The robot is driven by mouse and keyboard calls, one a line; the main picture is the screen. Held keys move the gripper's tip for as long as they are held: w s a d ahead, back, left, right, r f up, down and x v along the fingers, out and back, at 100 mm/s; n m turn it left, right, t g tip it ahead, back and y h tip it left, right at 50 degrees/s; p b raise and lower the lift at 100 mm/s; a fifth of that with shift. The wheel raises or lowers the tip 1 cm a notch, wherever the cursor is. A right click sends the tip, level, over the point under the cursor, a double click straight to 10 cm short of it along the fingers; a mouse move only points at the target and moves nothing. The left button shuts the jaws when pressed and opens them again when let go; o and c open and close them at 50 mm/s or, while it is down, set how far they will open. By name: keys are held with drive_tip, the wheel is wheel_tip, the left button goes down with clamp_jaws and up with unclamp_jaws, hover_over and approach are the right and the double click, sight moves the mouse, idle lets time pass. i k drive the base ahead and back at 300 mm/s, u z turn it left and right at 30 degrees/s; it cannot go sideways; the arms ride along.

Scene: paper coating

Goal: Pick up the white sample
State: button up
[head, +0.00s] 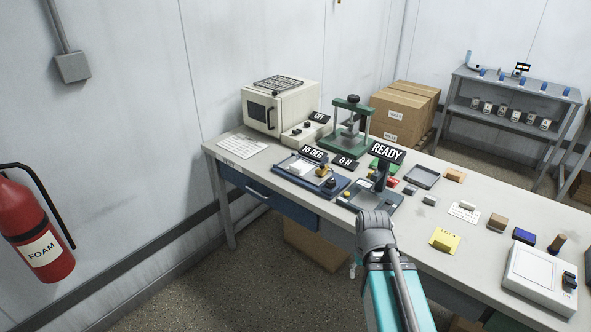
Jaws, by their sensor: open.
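Several small pale pieces could be the white sample, and I cannot tell which it is. A whitish block (468,205) lies on a printed paper sheet on the right half of the bench. A small light grey block (430,200) lies to its left, and another (410,190) is further left. A white flat piece (300,168) is on the blue device at the left. My arm rises from the bottom of the head view, over the front edge of the bench. I cannot make out my gripper; it seems hidden behind or below the arm.
The grey bench (232,158) carries an oven (283,108), a green press (350,125), a blue device with a "READY" sign (368,197), an empty dark tray (422,176), a yellow note (444,241) and a white box device (540,277). A fire extinguisher (37,230) hangs left.

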sight(301, 165)
drive_tip(key=z, duration=0.1)
drive_tip(key=i, duration=1)
drive_tip(key=u, duration=0.1)
